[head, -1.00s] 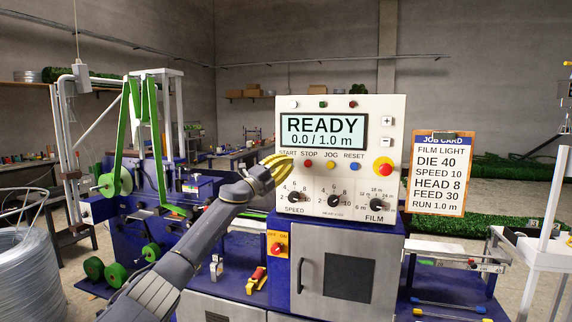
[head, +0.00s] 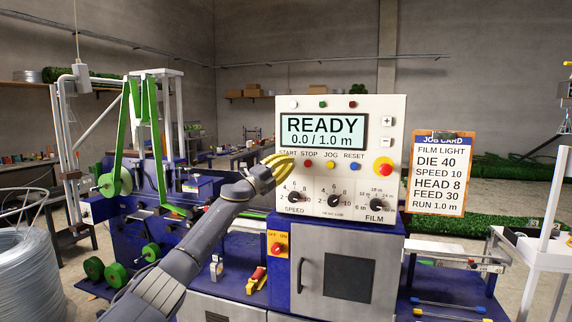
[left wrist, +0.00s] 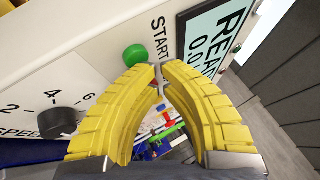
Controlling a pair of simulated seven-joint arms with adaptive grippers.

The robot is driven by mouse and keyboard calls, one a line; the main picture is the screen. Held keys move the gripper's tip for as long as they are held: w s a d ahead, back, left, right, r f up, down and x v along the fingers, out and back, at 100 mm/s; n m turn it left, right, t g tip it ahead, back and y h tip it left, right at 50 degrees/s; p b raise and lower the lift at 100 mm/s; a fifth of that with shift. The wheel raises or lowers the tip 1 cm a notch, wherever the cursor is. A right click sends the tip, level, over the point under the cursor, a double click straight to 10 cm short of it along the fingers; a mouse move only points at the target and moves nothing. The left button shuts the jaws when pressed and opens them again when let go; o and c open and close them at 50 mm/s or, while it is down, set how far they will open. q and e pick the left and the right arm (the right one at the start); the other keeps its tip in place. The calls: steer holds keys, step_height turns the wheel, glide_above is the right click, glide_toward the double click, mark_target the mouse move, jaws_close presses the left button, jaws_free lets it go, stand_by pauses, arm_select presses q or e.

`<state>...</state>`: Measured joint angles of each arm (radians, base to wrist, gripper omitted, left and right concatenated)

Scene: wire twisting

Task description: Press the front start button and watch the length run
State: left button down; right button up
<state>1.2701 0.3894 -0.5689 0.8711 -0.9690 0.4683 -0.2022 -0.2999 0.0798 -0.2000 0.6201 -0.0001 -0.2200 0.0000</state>
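The control panel (head: 355,185) is a pale upright box. Its screen (head: 323,131) reads READY, 0.0 / 1.0 m. The green start button (left wrist: 135,55) shows in the left wrist view, just left of the fingertips and beside the START label. In the head view my gripper hides it. My left gripper (head: 287,160) has yellow curved fingers at the panel's left side, under the START label. In the left wrist view its fingertips (left wrist: 159,72) meet, with nothing held. I cannot tell whether they touch the panel. My right gripper is not in view.
Stop (head: 307,164), jog (head: 330,166) and reset (head: 354,166) buttons sit right of the gripper. A red emergency knob (head: 384,168) is farther right. The speed dial (left wrist: 57,122) is below left of the fingers in the wrist view. A job card (head: 439,175) stands right of the panel.

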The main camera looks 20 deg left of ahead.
arm_select(q)
steer(key=shift+w, duration=0.4)
stand_by(0.3)
steer(key=shift+s, duration=0.85)
steer(key=shift+s, duration=0.1)
steer(key=shift+s+a, duration=0.1)
steer(key=shift+s, duration=2.3)
